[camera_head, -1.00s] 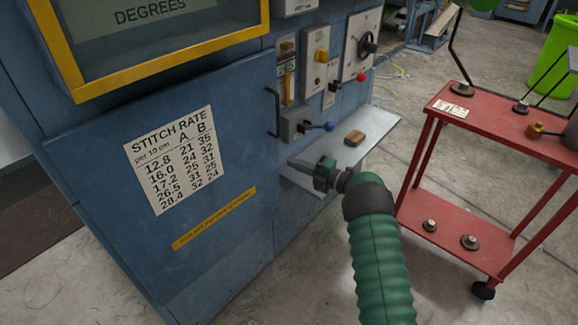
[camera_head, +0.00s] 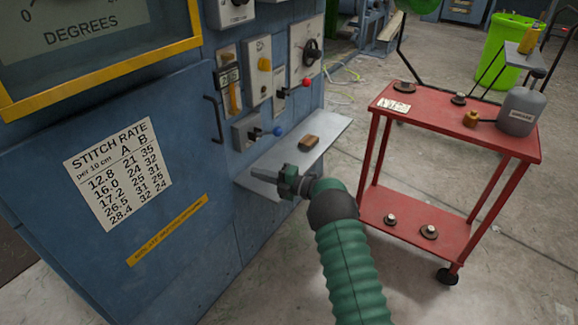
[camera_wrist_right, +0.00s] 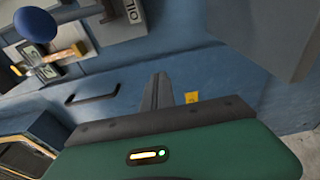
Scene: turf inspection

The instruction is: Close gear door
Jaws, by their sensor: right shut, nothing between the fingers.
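The gear door appears to be the large blue panel (camera_head: 60,235) at the left of the head view. It bears a white STITCH RATE sign (camera_head: 118,172), a yellow strip label (camera_head: 167,230) and a black bar handle (camera_head: 214,119) near its right edge. My right gripper (camera_head: 254,172) is shut and empty, right of and below the handle, in front of the grey shelf. In the right wrist view, its fingers (camera_wrist_right: 157,92) point at blue panelling, with a black handle (camera_wrist_right: 92,92) to the left. My left gripper is not in view.
A red cart (camera_head: 440,118) stands at the right. Floor between is clear.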

